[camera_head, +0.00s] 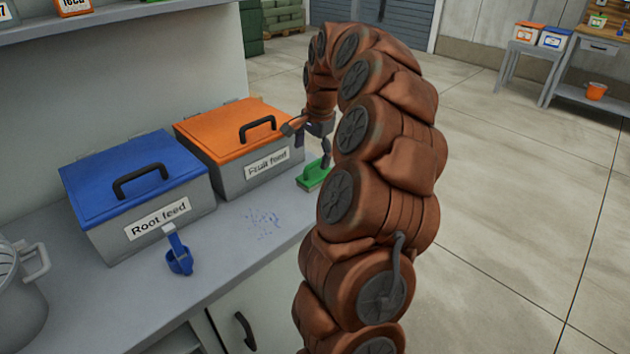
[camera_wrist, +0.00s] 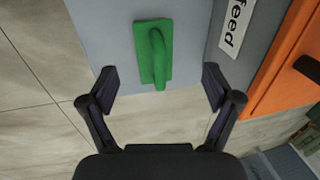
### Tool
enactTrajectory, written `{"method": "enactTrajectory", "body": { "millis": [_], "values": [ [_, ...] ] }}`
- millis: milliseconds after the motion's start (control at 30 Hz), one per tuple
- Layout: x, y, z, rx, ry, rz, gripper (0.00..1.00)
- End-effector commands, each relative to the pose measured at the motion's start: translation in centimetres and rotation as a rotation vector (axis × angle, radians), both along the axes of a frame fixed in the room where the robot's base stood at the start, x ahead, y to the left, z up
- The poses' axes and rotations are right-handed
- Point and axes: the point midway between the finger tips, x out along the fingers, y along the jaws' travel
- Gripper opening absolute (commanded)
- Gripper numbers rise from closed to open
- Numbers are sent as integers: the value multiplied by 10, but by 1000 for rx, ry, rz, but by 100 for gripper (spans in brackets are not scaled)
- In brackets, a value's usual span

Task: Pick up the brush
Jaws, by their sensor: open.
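The green brush (camera_head: 314,175) lies on the grey counter (camera_head: 225,275), near its edge and beside the orange-lidded Fruit feed box (camera_head: 235,140). In the wrist view the brush (camera_wrist: 154,52) shows from above as a green block with a raised handle. My gripper (camera_wrist: 160,78) is open and empty, with its two fingers apart on either side of the brush's near end and not touching it. In the head view my gripper (camera_head: 312,142) is above the brush, and my arm hides part of that area.
The blue-lidded Root feed box (camera_head: 135,190) stands left of the Fruit feed box. A blue scoop (camera_head: 178,253) and scattered blue granules (camera_head: 264,222) are on the counter. A grey pot (camera_head: 18,300) stands at the left. The floor right of the counter is clear.

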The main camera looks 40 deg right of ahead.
Motion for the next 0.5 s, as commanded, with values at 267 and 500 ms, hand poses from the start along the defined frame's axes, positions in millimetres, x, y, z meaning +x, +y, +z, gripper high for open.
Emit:
{"method": "enactTrajectory", "body": {
  "millis": [267, 500],
  "values": [
    [3, -2, -24, 2, 2, -9, 89],
    [3, -3, -41, 4, 1, -8, 89]
  ]
}}
